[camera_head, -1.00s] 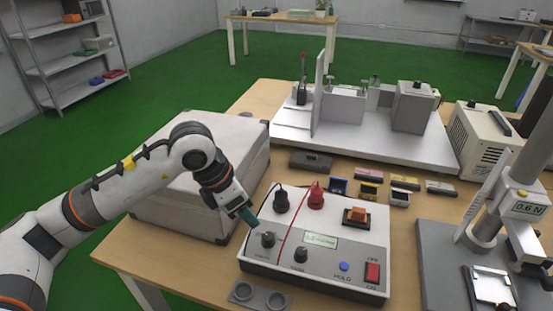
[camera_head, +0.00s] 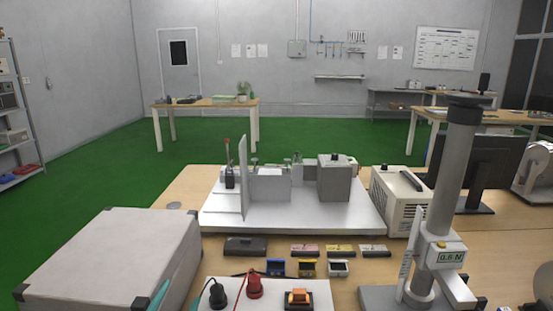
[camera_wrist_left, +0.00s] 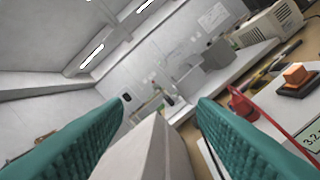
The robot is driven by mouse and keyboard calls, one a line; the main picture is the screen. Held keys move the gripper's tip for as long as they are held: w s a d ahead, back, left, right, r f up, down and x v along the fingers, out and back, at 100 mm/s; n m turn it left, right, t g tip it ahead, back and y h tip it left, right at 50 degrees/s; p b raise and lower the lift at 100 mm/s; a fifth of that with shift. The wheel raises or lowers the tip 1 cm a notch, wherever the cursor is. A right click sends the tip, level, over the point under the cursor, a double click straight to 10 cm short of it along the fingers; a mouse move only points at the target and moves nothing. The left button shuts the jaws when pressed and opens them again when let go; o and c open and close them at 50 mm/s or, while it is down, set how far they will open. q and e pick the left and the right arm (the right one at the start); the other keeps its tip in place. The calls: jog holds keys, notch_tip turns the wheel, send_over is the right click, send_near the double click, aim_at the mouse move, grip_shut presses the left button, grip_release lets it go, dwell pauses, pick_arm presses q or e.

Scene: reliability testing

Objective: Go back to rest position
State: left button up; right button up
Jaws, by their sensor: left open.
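A large grey case lies beyond and below the gap between the fingers. My right gripper is in neither view. The white tester box (camera_head: 265,295) shows at the bottom of the head view, with a black plug, a red plug and an orange switch; its front part is cut off. In the wrist view the tester's orange switch (camera_wrist_left: 294,75) is right of the right finger.
The grey case (camera_head: 115,262) stands left of the tester. A force stand (camera_head: 440,240) is at the right. A white fixture plate (camera_head: 290,215) and a beige power unit (camera_head: 402,200) are behind. Small coloured blocks lie between. Green floor is open beyond the table.

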pick_arm(q)
jog(key=s+a+f+n+g+y, duration=0.1)
jog(key=s+f+n+g, duration=0.1)
jog(key=f, duration=0.3)
jog(key=s+a+f+n+g+y, duration=0.1)
jog(key=s+f+g, duration=0.2)
jog(key=f, duration=0.2)
jog(key=s+a+f+n+g, duration=0.2)
jog(key=s+f+g, duration=0.1)
jog(key=f, duration=0.2)
jog(key=shift+s+a+f+n+g+y, duration=0.1)
jog(key=shift+s+f+n+g+y, duration=0.1)
jog(key=shift+f+n+g+y, duration=0.15)
jog(key=s+d+f+n+g+h, duration=0.1)
jog(key=s+f+g, duration=0.3)
jog(key=s, duration=0.3)
jog(key=s+f+n+g, duration=0.1)
jog(key=s+f+g, duration=0.25)
jog(key=s, duration=0.35)
notch_tip(320, 180, down, 26)
jog(key=s+g+p, duration=0.1)
jog(key=p, duration=0.1)
jog(key=s+a+f+g+p, duration=0.1)
jog(key=s+a+f, duration=0.1)
jog(key=s+f, duration=1.1)
jog(key=s+m, duration=0.1)
jog(key=s, duration=0.2)
jog(key=shift+s+a+f, duration=0.15)
jog(key=shift+a+f, duration=0.2)
